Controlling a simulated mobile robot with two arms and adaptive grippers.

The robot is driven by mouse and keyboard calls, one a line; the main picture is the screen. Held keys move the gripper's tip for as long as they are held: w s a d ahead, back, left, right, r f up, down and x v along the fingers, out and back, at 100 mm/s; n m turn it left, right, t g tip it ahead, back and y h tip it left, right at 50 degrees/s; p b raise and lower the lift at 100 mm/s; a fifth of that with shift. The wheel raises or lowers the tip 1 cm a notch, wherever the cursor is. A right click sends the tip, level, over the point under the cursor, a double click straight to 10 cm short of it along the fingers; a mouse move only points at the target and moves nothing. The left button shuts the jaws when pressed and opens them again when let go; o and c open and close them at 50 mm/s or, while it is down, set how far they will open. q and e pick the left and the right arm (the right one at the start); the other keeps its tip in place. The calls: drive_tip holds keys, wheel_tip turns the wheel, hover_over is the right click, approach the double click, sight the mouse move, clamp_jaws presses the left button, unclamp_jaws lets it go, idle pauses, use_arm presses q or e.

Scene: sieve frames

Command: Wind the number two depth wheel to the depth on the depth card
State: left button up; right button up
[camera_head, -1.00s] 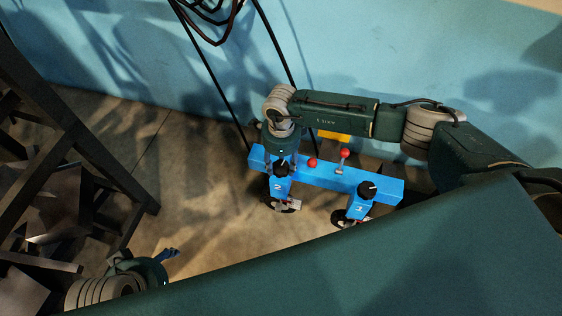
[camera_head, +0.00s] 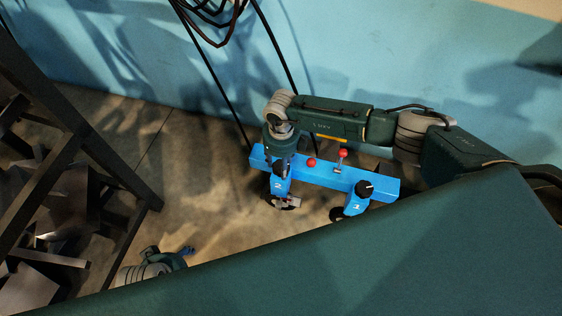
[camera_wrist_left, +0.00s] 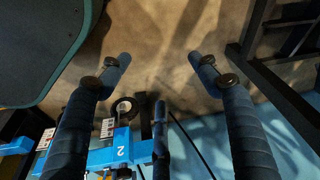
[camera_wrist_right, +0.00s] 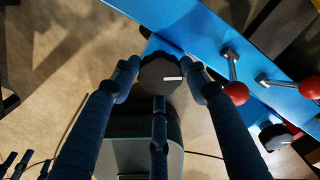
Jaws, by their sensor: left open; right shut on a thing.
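The number two depth wheel is a dark faceted knob (camera_wrist_right: 160,72) with a white pointer mark, on the blue unit marked 2 (camera_head: 279,185). In the right wrist view my right gripper (camera_wrist_right: 163,78) is shut on it, fingers on both sides and one below. In the head view my right gripper (camera_head: 279,163) comes down over this unit and partly hides the knob. My left gripper (camera_head: 187,252) is open and empty, low at the left; its spread fingers show in the left wrist view (camera_wrist_left: 160,62). I cannot make out a depth card.
The blue bar (camera_head: 325,174) carries red-knobbed levers (camera_head: 342,154) and a second unit marked 1 (camera_head: 357,205) with its own dark knob (camera_head: 364,189). Small pale plates with marks (camera_wrist_left: 108,127) sit by unit 2. A dark frame (camera_head: 95,150) stands at left. Bare floor lies between.

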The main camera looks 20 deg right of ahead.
use_arm(q)
drive_tip(key=shift+f, duration=0.55)
use_arm(e)
drive_tip(key=shift+d+m, duration=0.3)
drive_tip(key=shift+m, duration=0.1)
drive_tip(key=o, duration=1)
use_arm(q)
drive_tip(key=shift+d, duration=0.1)
use_arm(e)
drive_tip(key=shift+o, duration=0.8)
drive_tip(key=shift+a, duration=0.1)
drive_tip(key=shift+r, duration=0.3)
wheel_tip(320, 180, up, 11)
drive_tip(key=shift+r, duration=0.2)
use_arm(q)
drive_tip(key=shift+s, duration=0.1)
use_arm(e)
drive_tip(key=shift+s, duration=0.1)
